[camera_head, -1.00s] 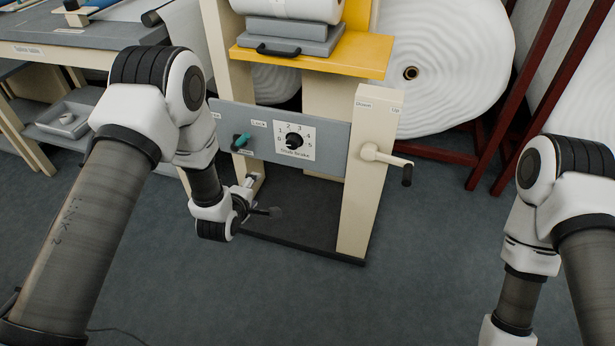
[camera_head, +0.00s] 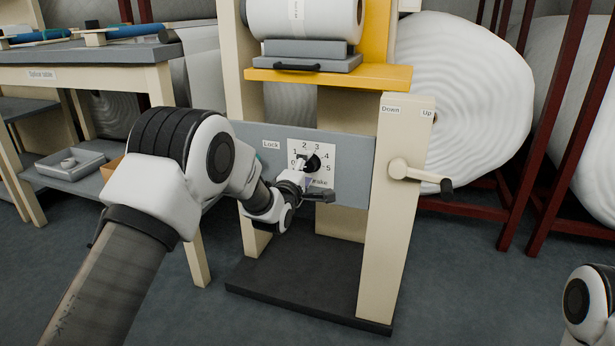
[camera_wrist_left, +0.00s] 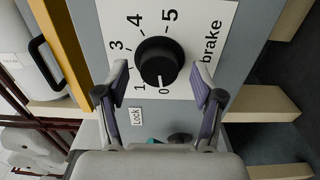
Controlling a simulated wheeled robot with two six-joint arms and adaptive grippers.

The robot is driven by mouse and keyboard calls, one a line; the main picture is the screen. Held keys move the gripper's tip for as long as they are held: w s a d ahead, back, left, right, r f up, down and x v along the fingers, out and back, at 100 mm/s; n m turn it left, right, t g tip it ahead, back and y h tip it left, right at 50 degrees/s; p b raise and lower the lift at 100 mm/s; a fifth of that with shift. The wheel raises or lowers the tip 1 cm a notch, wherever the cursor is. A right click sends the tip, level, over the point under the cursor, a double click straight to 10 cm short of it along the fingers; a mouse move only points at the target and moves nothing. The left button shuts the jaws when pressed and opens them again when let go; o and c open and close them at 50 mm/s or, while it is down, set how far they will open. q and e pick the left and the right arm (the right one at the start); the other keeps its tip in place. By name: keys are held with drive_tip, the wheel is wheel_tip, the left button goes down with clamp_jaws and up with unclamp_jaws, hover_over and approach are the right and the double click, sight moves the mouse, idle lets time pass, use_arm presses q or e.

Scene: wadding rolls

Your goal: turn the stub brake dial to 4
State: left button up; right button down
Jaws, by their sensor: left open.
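The stub brake dial (camera_head: 313,162) is a round black knob on a white number plate (camera_head: 325,148) on the grey panel. In the left wrist view the dial (camera_wrist_left: 157,62) shows large, with numbers around it, and its small white mark appears to point at 0. My left gripper (camera_head: 312,181) is at the panel in front of the dial and hides part of the plate. In the left wrist view its fingers (camera_wrist_left: 160,75) are spread on either side of the dial, with gaps to it. My right gripper is out of view.
A Lock label (camera_head: 271,144) and a teal knob (camera_wrist_left: 153,141) are beside the plate, the knob mostly hidden in the head view. A crank handle (camera_head: 420,176) sticks out on the right post. A yellow shelf (camera_head: 380,76) is above the panel.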

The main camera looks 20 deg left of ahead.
use_arm(q)
drive_tip(key=shift+w, duration=0.65)
drive_tip(key=c, duration=1.1)
drive_tip(key=shift+c, duration=0.2)
drive_tip(key=shift+r, duration=0.1)
